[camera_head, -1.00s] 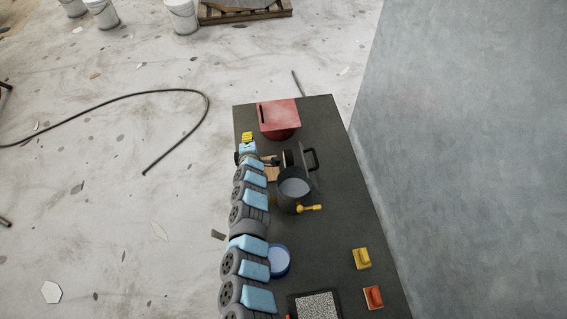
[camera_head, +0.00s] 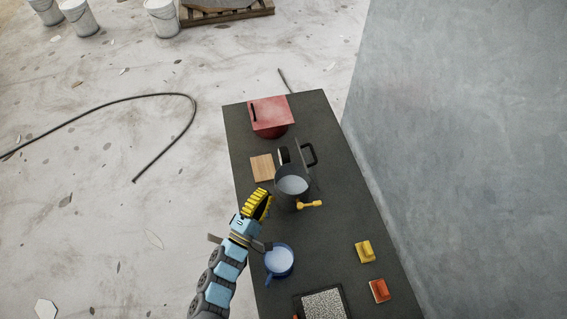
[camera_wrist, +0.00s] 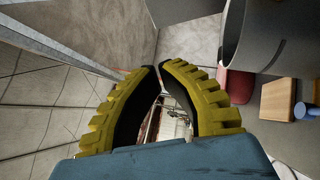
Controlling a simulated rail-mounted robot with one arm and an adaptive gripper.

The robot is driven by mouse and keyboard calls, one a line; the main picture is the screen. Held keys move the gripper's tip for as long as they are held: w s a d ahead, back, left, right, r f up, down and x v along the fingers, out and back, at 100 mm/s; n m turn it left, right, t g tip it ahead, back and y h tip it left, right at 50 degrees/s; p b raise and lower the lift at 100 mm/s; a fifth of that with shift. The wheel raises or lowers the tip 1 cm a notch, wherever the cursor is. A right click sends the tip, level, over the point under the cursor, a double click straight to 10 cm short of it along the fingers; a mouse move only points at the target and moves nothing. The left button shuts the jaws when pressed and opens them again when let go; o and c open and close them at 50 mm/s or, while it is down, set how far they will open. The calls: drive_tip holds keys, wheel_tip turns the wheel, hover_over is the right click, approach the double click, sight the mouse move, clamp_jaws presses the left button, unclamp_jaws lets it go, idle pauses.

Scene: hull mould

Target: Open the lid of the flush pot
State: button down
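The flush pot appears to be the dark grey pot (camera_head: 291,199) with a pale inside and a yellow tap at its front. Its dark lid (camera_head: 301,154) with a black loop handle stands raised at the back, leaving the mouth open. My gripper (camera_head: 263,196) has ribbed yellow fingers and is left of the pot, apart from it. In the wrist view the fingertips (camera_wrist: 159,67) nearly meet, with a narrow empty gap between the fingers. A grey curved wall (camera_wrist: 275,32), likely the pot, shows at upper right there.
A red box-topped container (camera_head: 272,116) stands at the far end of the dark table (camera_head: 335,215). A wooden block (camera_head: 262,168) lies left of the pot. A blue pan (camera_head: 279,261) is nearer, with yellow (camera_head: 365,251) and orange (camera_head: 380,290) blocks at right. A wall rises at right.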

drive_tip(key=s+d+r+p+x, duration=0.1)
drive_tip(key=d+p+x, duration=0.1)
drive_tip(key=x, duration=1.1)
drive_tip(key=shift+s+d, duration=0.25)
